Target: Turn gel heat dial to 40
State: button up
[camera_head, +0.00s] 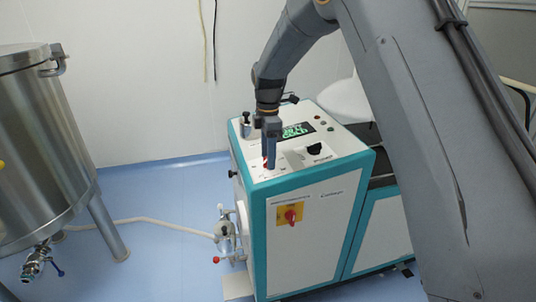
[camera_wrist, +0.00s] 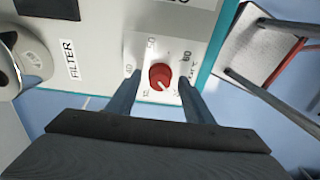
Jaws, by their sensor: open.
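The red dial (camera_wrist: 160,77) sits on the white machine top, with its white pointer mark toward the lower right in the wrist view. Printed numbers ring it: 40 on the left, 50 above, 60 at upper right; the lower marks are hard to read. My gripper (camera_wrist: 159,82) is open, with one finger on each side of the dial; I cannot tell whether either touches it. In the head view my gripper (camera_head: 270,164) points down at the machine top, with a bit of red beside it. The green display (camera_head: 297,130) reads COLD on its lower line.
A steel tank (camera_head: 38,150) stands at left. The wrist view shows a FILTER label (camera_wrist: 70,60).

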jog(key=c, duration=1)
jog(key=shift+c, duration=0.2)
